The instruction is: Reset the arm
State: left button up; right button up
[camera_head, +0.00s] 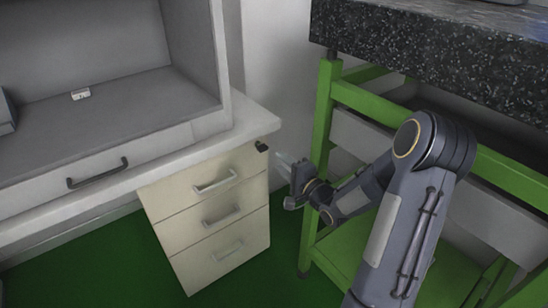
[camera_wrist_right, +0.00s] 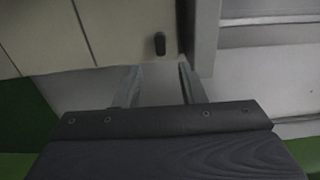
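My right arm (camera_head: 410,215) comes in from the lower right in the head view and bends back toward the cabinet. My right gripper (camera_head: 283,160) is beside the top drawer's right edge, apart from it as far as I can see. In the right wrist view, the two fingers of the right gripper (camera_wrist_right: 158,88) stand apart with nothing between them. Beyond them are the pale drawer front and a small black lock (camera_wrist_right: 160,44). My left gripper is not in view.
A cream drawer unit (camera_head: 212,222) with three shut drawers stands under a white counter (camera_head: 120,165). A green-framed bench (camera_head: 323,130) with a black speckled top (camera_head: 430,50) stands close to my right arm. Green floor (camera_head: 285,265) shows between them.

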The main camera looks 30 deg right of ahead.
jog(key=s+a+r+n+g+h, duration=0.2)
jog(key=s+a+r+n+g, duration=0.3)
jog(key=s, duration=0.3)
jog(key=s+a+f+n+g+y, duration=0.1)
jog(key=s+a+n+g+y, duration=0.1)
jog(key=s+a+n+g, duration=0.65)
jog(key=s+a+n+t+y, duration=0.1)
jog(key=s+a+n+y, duration=0.3)
jog(key=s, duration=0.9)
notch_tip(320, 180, up, 29)
jog(key=m+h+p, duration=0.1)
jog(key=m+p, duration=0.1)
jog(key=p, duration=2.7)
jog(key=shift+w+a, duration=0.25)
jog(key=shift+w, duration=0.15)
jog(key=shift+f, duration=0.1)
jog(key=shift+c, duration=0.3)
